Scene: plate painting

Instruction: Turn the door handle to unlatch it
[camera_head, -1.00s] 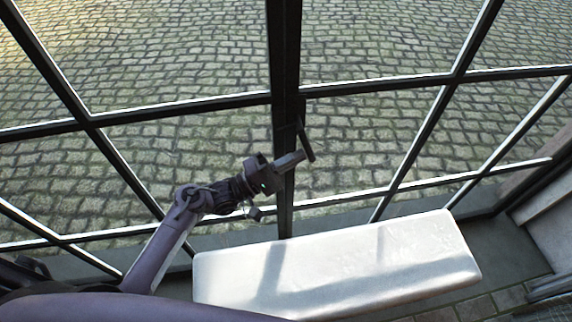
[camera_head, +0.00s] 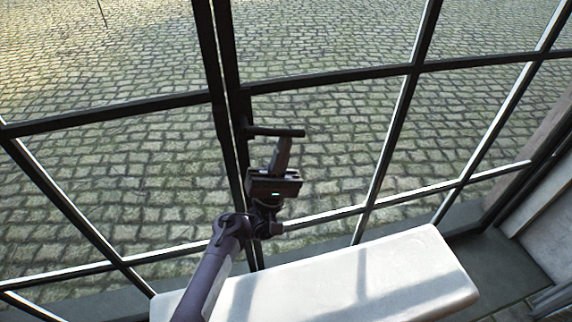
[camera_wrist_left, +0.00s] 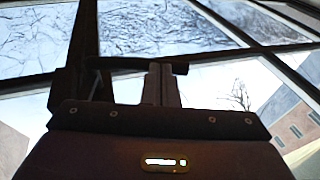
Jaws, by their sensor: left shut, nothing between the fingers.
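The dark bar-shaped door handle (camera_head: 275,132) sits on the dark metal upright of the glazed door (camera_head: 240,150) and points right, roughly level in the head view. My left gripper (camera_head: 284,145) is just below the handle, its closed fingers pointing up at the bar's underside. Nothing is between the fingers. In the left wrist view the handle (camera_wrist_left: 125,63) runs across above my left gripper (camera_wrist_left: 162,72), and the fingertips meet or nearly meet it toward its right end. Contact is hard to confirm. My right gripper is not in view.
A white block-like bench (camera_head: 400,275) stands below the handle, close under my left arm. Dark glazing bars cross the panes, with cobbled ground outside. A wall (camera_head: 550,235) stands at the right edge.

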